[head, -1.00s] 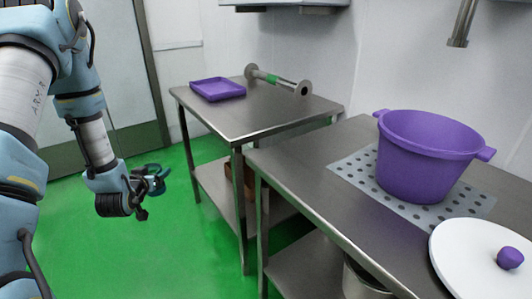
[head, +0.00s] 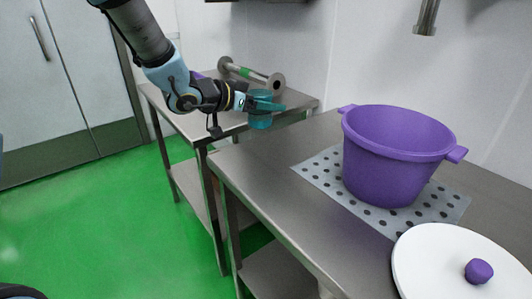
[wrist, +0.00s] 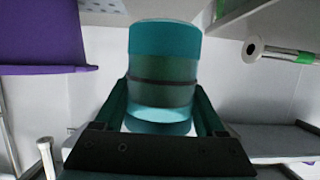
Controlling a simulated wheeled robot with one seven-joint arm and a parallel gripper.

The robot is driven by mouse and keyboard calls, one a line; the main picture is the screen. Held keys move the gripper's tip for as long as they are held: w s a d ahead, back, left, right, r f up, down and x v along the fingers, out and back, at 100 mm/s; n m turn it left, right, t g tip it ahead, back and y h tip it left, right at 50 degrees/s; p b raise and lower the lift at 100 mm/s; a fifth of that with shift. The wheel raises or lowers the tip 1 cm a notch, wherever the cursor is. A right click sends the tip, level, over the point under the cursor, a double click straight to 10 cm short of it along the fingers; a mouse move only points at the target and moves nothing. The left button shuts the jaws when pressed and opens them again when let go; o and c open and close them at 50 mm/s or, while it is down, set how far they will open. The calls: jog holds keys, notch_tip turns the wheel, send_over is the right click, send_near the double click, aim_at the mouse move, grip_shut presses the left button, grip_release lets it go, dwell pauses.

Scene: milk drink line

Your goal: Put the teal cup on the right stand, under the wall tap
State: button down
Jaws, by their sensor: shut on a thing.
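The teal cup (head: 260,117) is held by my gripper (head: 263,104) in the air, near the facing edges of the two steel tables in the head view. In the wrist view the cup (wrist: 163,45) fills the middle, with a finger on each side of it. My gripper is shut on it. The right stand (head: 272,186) is a steel table at the right. The wall tap (head: 427,17) hangs above its back part. A purple pot (head: 388,165) stands on a perforated grey mat (head: 318,174) on this table.
A white lid (head: 430,262) with a purple knob lies at the right table's front. The left table (head: 185,121) holds a metal roller (head: 252,74) and a purple tray mostly hidden by my arm. The right table's left part is clear.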

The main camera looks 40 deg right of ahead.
aim_at(269, 121)
jog(key=f, duration=0.5)
jog(key=shift+s+d, duration=0.15)
jog(key=shift+s, duration=0.05)
jog(key=shift+w+f+p, duration=0.1)
jog(key=shift+f+p, duration=0.3)
jog(key=shift+f, duration=1.95)
jog(key=shift+f, duration=0.1)
grip_release()
jog(key=shift+a, duration=0.3)
jog(key=b+v, duration=0.1)
jog(key=v, duration=1)
jog(key=shift+a+r+b, duration=0.25)
jog(key=shift+r+b, duration=0.05)
jog(key=shift+b, duration=0.05)
